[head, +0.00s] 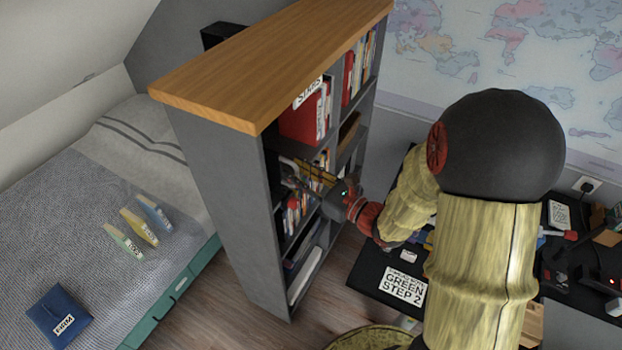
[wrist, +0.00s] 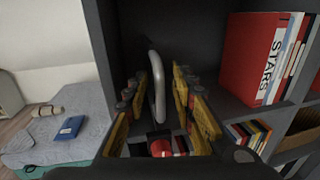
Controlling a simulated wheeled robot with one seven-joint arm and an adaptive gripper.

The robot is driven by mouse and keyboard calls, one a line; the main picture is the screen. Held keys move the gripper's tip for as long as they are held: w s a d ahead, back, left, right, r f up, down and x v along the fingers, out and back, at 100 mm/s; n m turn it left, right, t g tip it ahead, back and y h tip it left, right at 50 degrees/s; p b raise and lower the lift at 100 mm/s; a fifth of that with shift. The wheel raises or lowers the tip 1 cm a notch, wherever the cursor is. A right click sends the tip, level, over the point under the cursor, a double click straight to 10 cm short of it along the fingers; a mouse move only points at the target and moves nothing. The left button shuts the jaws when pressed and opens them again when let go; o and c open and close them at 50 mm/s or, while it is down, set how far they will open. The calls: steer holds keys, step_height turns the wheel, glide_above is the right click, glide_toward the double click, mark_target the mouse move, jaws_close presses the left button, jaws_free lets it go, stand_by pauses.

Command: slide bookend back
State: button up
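The bookend (wrist: 157,86) looks like a light grey metal loop standing upright in a dark shelf compartment. In the head view it is a small pale shape (head: 287,166) at the near left of the bookcase opening, partly hidden. My gripper (wrist: 160,92) reaches into the compartment with its yellow-padded fingers apart, one on each side of the loop. A gap shows between the loop and each finger. My gripper also shows in the head view (head: 308,178), small and partly against the books. The bookend's base is hidden.
The grey bookcase (head: 220,190) has a wooden top (head: 275,60). A red STARS binder (wrist: 247,55) stands in the compartment to the right. Books fill the shelves below. A bed (head: 75,200) lies left, a black desk (head: 375,270) right.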

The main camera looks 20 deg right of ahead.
steer(key=v, duration=1.1)
steer(key=shift+s, duration=0.35)
steer(key=shift+d+f, duration=0.15)
steer(key=s+a+f+n+g+y, duration=0.2)
steer(key=s+a+f+n+g, duration=0.6)
steer(key=s+n+g, duration=0.15)
steer(key=s+d+f+n+g+h+b, duration=0.1)
steer(key=s+d+f+n+g+h, duration=0.1)
steer(key=s+n+g+h, duration=0.5)
steer(key=w+d+r+n+t+h+b, duration=0.2)
steer(key=d+r+n+t+h, duration=0.2)
steer(key=r+n, duration=0.55)
steer(key=w+a+r+n+t+b, duration=0.1)
steer(key=a+r+n+t, duration=0.1)
steer(key=a+r+n, duration=0.2)
steer(key=shift+a+n+y, duration=0.3)
steer(key=shift+a+y, duration=0.1)
steer(key=shift+a, duration=0.2)
